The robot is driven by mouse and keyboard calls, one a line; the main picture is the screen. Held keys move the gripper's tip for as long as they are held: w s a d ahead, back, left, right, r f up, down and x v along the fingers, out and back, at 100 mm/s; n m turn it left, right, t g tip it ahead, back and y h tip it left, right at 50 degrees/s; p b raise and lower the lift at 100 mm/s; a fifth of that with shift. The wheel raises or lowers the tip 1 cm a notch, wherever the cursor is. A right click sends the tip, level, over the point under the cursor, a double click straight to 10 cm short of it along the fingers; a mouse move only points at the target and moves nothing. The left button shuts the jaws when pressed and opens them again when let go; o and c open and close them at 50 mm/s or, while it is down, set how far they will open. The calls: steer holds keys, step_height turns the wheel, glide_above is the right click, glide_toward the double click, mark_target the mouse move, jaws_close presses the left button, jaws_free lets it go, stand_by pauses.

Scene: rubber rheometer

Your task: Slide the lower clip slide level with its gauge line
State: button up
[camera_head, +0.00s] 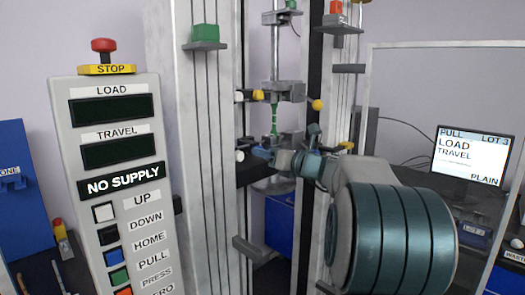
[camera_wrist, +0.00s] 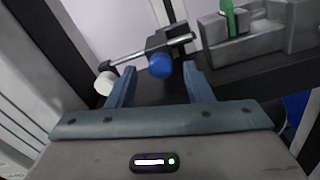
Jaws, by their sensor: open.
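The lower clip slide shows in the wrist view as a dark block (camera_wrist: 170,42) on a thin rod, with a blue knob (camera_wrist: 160,66) and a white ball end (camera_wrist: 105,82). In the head view its white ball (camera_head: 239,156) shows left of my gripper (camera_head: 284,152), which partly hides the slide. My gripper is open in the wrist view (camera_wrist: 161,80). Its two blue-grey fingers stand apart, with the blue knob between or just beyond their tips; contact cannot be told. I cannot make out the gauge line in either view.
A green strip (camera_head: 273,120) hangs between the machine's grips; its lower end shows in the wrist view (camera_wrist: 228,16). Machine columns (camera_head: 205,150) stand close by. A control panel (camera_head: 110,150) reads NO SUPPLY.

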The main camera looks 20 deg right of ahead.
steer(key=shift+x, duration=1.15)
jaws_close()
step_height(320, 180, up, 5)
steer(key=p, duration=0.4)
steer(key=shift+r, duration=0.15)
jaws_free()
steer(key=shift+d, duration=0.1)
